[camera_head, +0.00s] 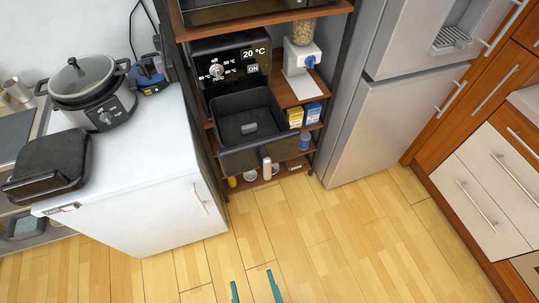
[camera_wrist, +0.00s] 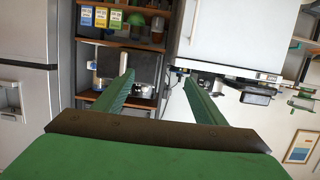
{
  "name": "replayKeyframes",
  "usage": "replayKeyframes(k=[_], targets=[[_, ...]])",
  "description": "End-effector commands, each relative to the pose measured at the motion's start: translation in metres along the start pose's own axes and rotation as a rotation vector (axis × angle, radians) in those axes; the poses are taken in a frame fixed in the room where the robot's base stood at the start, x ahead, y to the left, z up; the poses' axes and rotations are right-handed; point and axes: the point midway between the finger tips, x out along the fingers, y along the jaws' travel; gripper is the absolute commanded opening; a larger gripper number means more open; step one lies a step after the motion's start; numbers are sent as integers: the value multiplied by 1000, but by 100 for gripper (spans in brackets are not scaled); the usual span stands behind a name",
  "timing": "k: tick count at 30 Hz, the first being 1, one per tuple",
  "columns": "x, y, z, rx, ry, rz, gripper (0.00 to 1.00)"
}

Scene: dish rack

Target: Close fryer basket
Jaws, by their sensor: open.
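The black fryer (camera_head: 232,58) stands on a shelf of a tall rack in the head view, its panel reading 20 °C and ON. Its square basket (camera_head: 262,145) is pulled out toward the room. The upright pale handle (camera_head: 267,168) is on the basket's front. A small grey piece (camera_head: 249,128) shows inside the basket. My gripper (camera_head: 254,282) shows as two green fingers at the bottom edge, apart, empty and well short of the handle.
A white cabinet (camera_head: 150,215) with a pot (camera_head: 92,95) and a black grill (camera_head: 48,165) on top stands left of the rack. The steel fridge (camera_head: 395,125) stands to the right. Small boxes (camera_head: 304,115) sit beside the basket. The wooden floor (camera_head: 330,235) in front is clear.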

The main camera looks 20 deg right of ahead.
Motion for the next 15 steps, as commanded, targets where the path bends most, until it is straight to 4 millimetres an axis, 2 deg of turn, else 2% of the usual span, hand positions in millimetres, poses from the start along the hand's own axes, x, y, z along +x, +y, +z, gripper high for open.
replayKeyframes(k=[1, 6, 8, 15], targets=[[1, 0, 0, 3, 0, 2, 52], [18, 18, 14, 109, -23, 60, 11], [30, 31, 24, 190, -38, 98, 0], [87, 86, 62, 629, -77, 210, 0]])
